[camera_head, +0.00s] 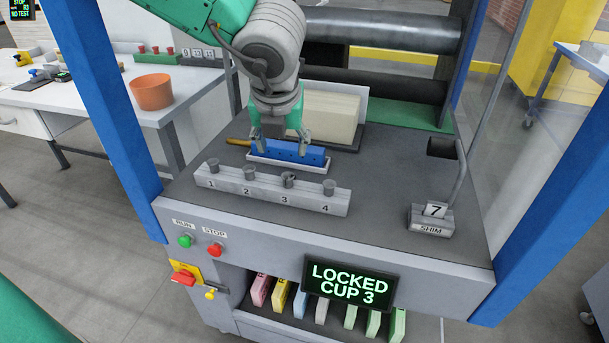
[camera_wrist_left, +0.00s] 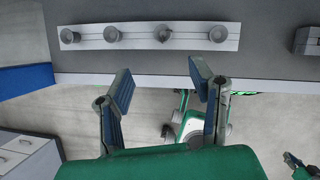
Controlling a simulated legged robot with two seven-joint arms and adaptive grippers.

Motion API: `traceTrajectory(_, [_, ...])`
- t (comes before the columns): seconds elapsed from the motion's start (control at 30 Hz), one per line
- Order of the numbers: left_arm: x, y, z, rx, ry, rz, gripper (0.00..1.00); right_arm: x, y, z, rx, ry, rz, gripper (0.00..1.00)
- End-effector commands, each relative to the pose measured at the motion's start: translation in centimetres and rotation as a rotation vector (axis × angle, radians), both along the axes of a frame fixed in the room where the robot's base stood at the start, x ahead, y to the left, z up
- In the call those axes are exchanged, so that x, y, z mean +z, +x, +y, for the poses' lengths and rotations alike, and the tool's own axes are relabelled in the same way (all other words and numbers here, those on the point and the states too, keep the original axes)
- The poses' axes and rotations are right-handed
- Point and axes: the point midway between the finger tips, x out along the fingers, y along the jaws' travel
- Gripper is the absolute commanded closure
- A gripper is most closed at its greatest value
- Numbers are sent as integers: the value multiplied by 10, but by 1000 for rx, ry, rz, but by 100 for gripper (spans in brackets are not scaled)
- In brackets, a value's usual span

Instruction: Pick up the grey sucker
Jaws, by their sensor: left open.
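Several grey suckers stand in a row on a pale rail numbered 1 to 4: at 1 (camera_head: 213,165), at 2 (camera_head: 249,171), at 3 (camera_head: 289,180) and at 4 (camera_head: 329,187). The sucker at 3 looks slightly darker inside. In the left wrist view, the sucker at 3 (camera_wrist_left: 166,32) is in the row along the top. My left gripper (camera_head: 281,148) points down behind the rail in the head view, its fingers spread and empty, apart from the suckers. The left wrist view shows its open fingers (camera_wrist_left: 158,88).
A blue bar (camera_head: 285,155) lies in a white tray (camera_head: 270,164) behind the rail, close to the fingertips. A shim block (camera_head: 431,222) stands at right. A screen (camera_head: 347,283) reads "LOCKED CUP 3". Blue posts (camera_head: 115,120) flank the machine. The dark deck between rail and shim block is clear.

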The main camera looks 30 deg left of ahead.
Motion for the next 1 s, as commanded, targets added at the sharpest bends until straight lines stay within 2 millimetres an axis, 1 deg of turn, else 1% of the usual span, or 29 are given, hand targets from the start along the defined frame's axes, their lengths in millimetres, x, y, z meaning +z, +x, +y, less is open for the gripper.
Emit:
traceTrajectory(0.07, [3, -1, -2, 48, -35, -5, 51, -2, 0, 0, -1, 0, 0, 100])
traceTrajectory(0.13, [-3, 1, -1, 62, -45, -4, 51, -5, 0, 0, -1, 0, 0, 100])
traceTrajectory(0.4, [-56, 19, 14, 61, -48, 0, 51, -19, 0, -1, -1, -1, 0, 100])
traceTrajectory(0.53, [-70, 25, 17, 60, -46, -2, 51, -22, 0, 0, -1, 0, 0, 100])
traceTrajectory(0.77, [-81, 29, 18, 57, -46, -3, 51, -25, 0, 0, 0, 0, 0, 100])
traceTrajectory(0.87, [-92, 34, 20, 58, -43, -2, 51, -29, 0, 0, 0, 0, 0, 100])
traceTrajectory(1.0, [-113, 41, 24, 58, -43, 0, 51, -37, 0, 0, 0, 0, 0, 100])
